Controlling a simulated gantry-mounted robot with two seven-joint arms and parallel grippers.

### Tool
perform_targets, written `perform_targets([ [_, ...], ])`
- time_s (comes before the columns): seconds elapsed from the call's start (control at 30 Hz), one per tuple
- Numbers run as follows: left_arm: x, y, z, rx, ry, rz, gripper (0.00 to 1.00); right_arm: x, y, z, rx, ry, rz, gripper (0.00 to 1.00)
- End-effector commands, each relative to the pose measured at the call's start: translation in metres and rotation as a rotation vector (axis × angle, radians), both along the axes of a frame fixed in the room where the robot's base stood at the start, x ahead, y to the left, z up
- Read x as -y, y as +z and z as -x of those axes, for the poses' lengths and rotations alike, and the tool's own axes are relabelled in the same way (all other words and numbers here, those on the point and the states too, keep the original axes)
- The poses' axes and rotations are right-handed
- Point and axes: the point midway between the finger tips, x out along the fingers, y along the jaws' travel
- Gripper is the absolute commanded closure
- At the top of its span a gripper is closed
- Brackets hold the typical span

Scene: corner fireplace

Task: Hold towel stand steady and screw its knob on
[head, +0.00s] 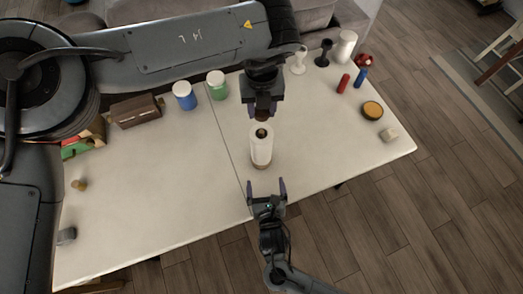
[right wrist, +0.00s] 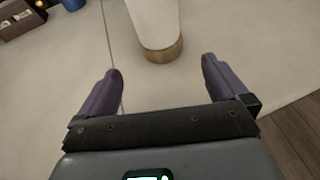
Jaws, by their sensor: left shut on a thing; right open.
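The towel stand carries a white paper roll (head: 261,150) and stands upright on the table, with a dark top end (head: 261,133). Its round wooden base (right wrist: 164,51) and the lower roll (right wrist: 153,20) show in the right wrist view. My left gripper (head: 262,109) is above the stand, shut on a small brown knob (head: 262,116), mostly hidden by the fingers. The knob appears close above the stand's top; I cannot tell whether they touch. My right gripper (head: 266,187) is open and empty, in front of the stand, its fingers apart from the base.
The white table (head: 165,180) is clear around the stand. Blue (head: 185,96) and green (head: 217,85) jars stand back left near a brown box (head: 137,110). Red (head: 343,83) and blue (head: 360,77) cylinders and a yellow-topped round tin (head: 372,110) are at right.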

Motion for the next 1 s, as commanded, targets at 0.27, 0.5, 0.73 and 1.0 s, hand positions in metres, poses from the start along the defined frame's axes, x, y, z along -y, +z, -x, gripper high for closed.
perform_targets([
  [0.27,0.000,0.000,0.000,0.000,0.001,0.000,0.84,-0.001,-0.006,-0.015,0.001,-0.001,0.002,0.00],
  [0.5,0.000,0.000,0.000,0.000,0.002,0.000,0.84,-0.005,-0.020,-0.048,0.000,-0.001,0.001,0.00],
  [0.73,0.000,0.000,0.000,0.000,0.002,0.000,0.84,-0.008,-0.033,-0.082,0.000,-0.002,-0.001,0.00],
  [1.0,0.000,0.000,0.000,0.000,0.002,0.000,0.84,-0.010,-0.044,-0.105,-0.002,-0.001,0.000,0.00],
])
